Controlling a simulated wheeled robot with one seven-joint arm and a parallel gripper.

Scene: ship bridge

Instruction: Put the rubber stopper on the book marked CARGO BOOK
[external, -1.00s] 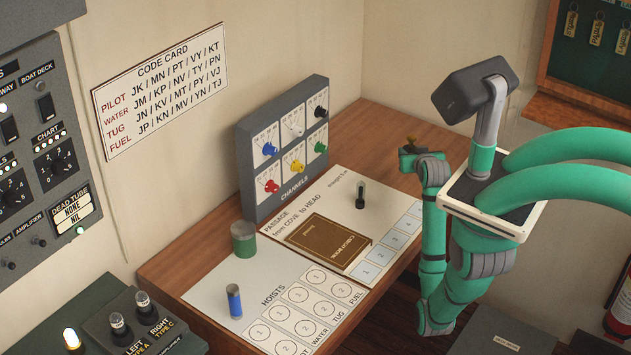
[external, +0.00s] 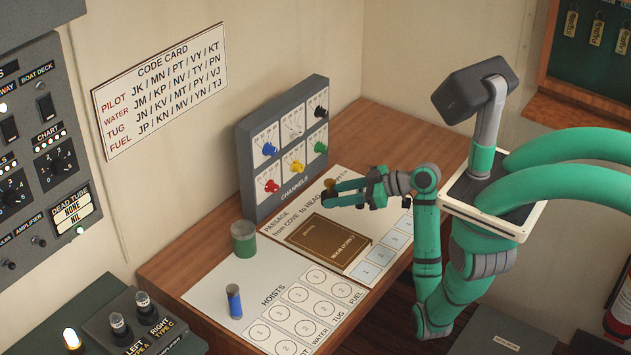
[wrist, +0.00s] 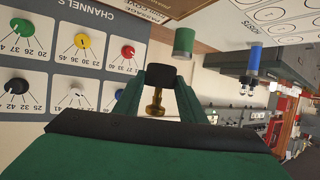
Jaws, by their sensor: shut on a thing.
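The brown book marked CARGO BOOK (external: 328,241) lies flat and closed on the PASSAGE sheet, its lettering upside down in the external view. My gripper (external: 337,196) is above the far part of that sheet, beyond and above the book. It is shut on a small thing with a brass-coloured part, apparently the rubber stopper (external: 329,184). In the wrist view, the brass part (wrist: 155,103) shows between the green fingers, next to a black block at their tips. I cannot tell whether that block is stopper or finger pad.
A grey CHANNELS box (external: 284,150) with coloured knobs stands behind the sheet. A green cylinder (external: 243,238) and a blue cylinder (external: 234,301) stand left of the book. The HOISTS sheet (external: 215,277) lies nearer. The book's top is clear.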

